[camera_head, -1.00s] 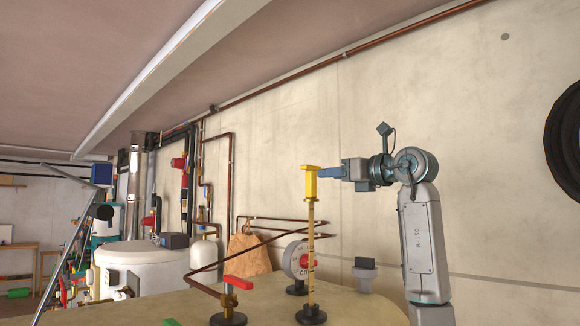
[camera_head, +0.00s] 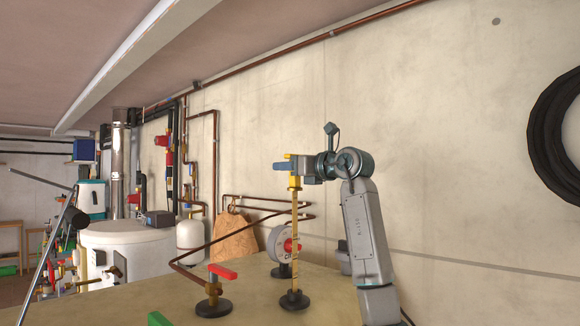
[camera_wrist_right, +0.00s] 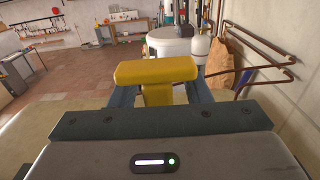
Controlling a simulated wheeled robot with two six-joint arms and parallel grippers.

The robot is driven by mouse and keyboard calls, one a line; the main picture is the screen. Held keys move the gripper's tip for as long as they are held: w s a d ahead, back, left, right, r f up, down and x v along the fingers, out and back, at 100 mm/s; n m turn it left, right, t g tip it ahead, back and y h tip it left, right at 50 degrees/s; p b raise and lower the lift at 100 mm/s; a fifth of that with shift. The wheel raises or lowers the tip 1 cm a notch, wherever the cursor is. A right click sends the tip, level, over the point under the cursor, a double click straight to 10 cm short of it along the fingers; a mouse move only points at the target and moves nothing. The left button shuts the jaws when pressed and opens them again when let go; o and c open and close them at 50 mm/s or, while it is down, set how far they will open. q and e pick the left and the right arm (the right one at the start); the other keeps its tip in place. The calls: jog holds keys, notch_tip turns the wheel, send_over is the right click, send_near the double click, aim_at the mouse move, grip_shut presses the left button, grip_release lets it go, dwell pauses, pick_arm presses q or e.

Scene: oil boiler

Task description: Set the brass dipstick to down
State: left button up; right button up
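The brass dipstick (camera_head: 295,235) stands upright as a long marked rod above a round black base on the tank top. Its yellow T-shaped handle (camera_head: 295,184) is partly hidden by my right gripper (camera_head: 283,166), which reaches in from the right at handle height. In the right wrist view, the yellow handle (camera_wrist_right: 157,71) lies between the two blue-grey fingers of my right gripper (camera_wrist_right: 160,94). The fingers are apart on either side of the handle's stem, under its crossbar. A gap seems to show beside the stem. My left gripper is not clearly visible.
The beige tank top (camera_head: 250,300) carries a red-handled valve (camera_head: 220,275) left of the dipstick and a round grey gauge (camera_head: 283,244) behind it. Copper pipes (camera_head: 262,206) and a paper sack (camera_head: 235,235) are near the wall. The air above the tank on the left is free.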

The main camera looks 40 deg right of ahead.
aim_at(295, 261)
grip_shut()
notch_tip(295, 261, down, 24)
jog(key=b, duration=1.5)
jog(key=shift+r, duration=0.15)
jog(key=shift+w+a, duration=0.1)
jog(key=shift+f, duration=0.25)
jog(key=shift+c, duration=1)
grip_release()
jog(key=shift+o, duration=1.2)
jog(key=shift+r, duration=0.1)
